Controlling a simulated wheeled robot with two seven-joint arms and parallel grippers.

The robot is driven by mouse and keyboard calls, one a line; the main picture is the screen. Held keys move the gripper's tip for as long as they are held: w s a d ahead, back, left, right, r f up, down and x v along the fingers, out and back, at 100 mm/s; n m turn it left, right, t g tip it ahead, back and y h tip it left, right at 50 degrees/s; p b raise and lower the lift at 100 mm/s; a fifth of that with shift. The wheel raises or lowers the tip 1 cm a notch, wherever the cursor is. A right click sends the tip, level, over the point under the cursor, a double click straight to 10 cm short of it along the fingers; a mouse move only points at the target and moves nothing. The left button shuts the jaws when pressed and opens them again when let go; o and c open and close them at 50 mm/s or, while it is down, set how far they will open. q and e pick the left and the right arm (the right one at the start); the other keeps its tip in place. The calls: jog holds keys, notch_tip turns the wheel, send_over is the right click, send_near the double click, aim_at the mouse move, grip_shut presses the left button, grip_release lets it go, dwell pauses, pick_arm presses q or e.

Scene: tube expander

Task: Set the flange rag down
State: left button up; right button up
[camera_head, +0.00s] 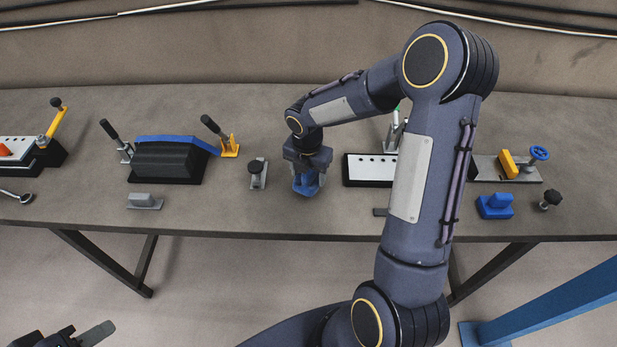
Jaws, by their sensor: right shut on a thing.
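My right gripper (308,180) reaches down over the middle of the workbench (240,215). It is shut on a small blue thing (306,187), which I take to be the flange rag. The gripper partly hides its upper part. The blue thing is at or just above the bench top; I cannot tell if it touches. My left gripper (80,338) shows only in part at the bottom left, below the bench's front edge, and its jaw opening is unclear.
A grey clamp block (257,173) stands just left of the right gripper, and a white plate with holes (368,168) just right. A black fixture (165,163) with levers is further left. A blue block (496,206) sits at the right. Bare bench lies in front of the gripper.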

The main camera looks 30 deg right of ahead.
jog(key=shift+f, duration=1.3)
jog(key=shift+s, duration=0.1)
jog(key=shift+f, duration=0.15)
jog(key=o, duration=1.1)
